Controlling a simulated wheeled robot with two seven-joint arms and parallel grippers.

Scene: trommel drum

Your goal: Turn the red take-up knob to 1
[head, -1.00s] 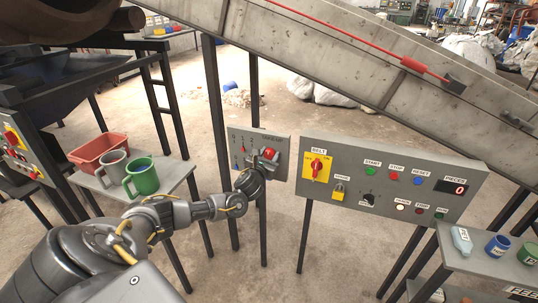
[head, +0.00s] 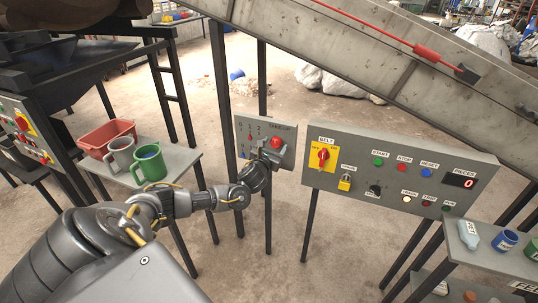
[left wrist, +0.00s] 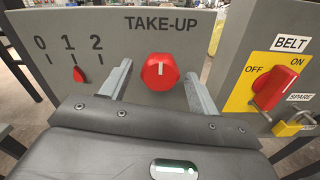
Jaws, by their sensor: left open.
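The red take-up knob (head: 276,141) is on the grey take-up panel (head: 246,128). In the left wrist view the knob (left wrist: 160,70) shows a white mark pointing up. To its left a 0, 1, 2 scale has a small red pointer (left wrist: 79,75), its tip just below the 1 tick. My left gripper (head: 268,157) is open just below and in front of the knob in the head view. In the left wrist view its fingers (left wrist: 158,82) stand apart to the left and right of the knob, with gaps on both sides. My right gripper is not in view.
The control panel (head: 480,205) with the yellow and red BELT switch (head: 322,156) stands close on the right. A shelf with a red bin (head: 106,138), grey mug (head: 121,155) and green mug (head: 150,163) is on the left. The sloping conveyor (head: 370,60) passes behind.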

